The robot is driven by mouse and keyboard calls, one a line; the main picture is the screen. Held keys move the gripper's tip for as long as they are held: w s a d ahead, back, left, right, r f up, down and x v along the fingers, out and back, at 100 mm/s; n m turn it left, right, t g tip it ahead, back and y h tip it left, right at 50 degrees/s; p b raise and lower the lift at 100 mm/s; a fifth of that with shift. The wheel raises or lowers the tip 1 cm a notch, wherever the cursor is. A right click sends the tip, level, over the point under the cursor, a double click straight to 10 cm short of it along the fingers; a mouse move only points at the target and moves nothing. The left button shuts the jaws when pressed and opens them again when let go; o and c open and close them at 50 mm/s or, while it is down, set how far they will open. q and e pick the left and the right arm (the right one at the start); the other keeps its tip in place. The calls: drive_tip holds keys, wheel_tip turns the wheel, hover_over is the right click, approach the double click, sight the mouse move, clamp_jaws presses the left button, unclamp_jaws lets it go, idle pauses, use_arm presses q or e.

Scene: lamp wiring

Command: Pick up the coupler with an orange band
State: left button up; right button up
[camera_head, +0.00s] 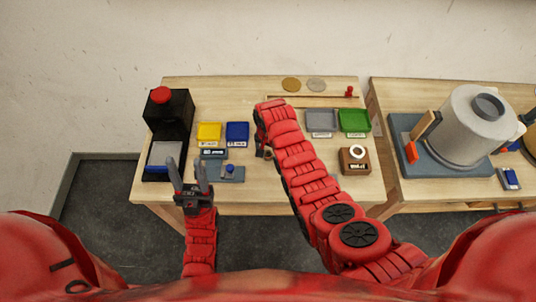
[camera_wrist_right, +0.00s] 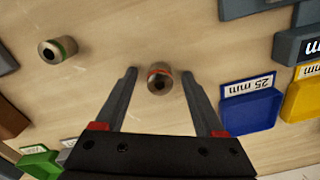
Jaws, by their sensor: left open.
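The coupler with an orange band (camera_wrist_right: 160,80) stands on the wooden table in the right wrist view, a small metal cylinder with a dark hole. My right gripper (camera_wrist_right: 159,73) is open, with one finger on each side of the coupler and a gap to both. In the head view my right arm hides this coupler and most of the right gripper. A similar coupler with a green band (camera_wrist_right: 58,49) lies further left in the right wrist view. My left gripper (camera_head: 190,170) is open and empty at the table's front left edge.
Yellow (camera_head: 209,132) and blue (camera_head: 237,132) bins stand left of my right arm; grey (camera_head: 321,121) and green (camera_head: 354,122) trays stand right. A black device with a red button (camera_head: 161,95) stands far left. A brown block with a white ring (camera_head: 355,160) sits front right.

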clamp_jaws()
drive_tip(key=shift+r, duration=0.15)
idle(0.4)
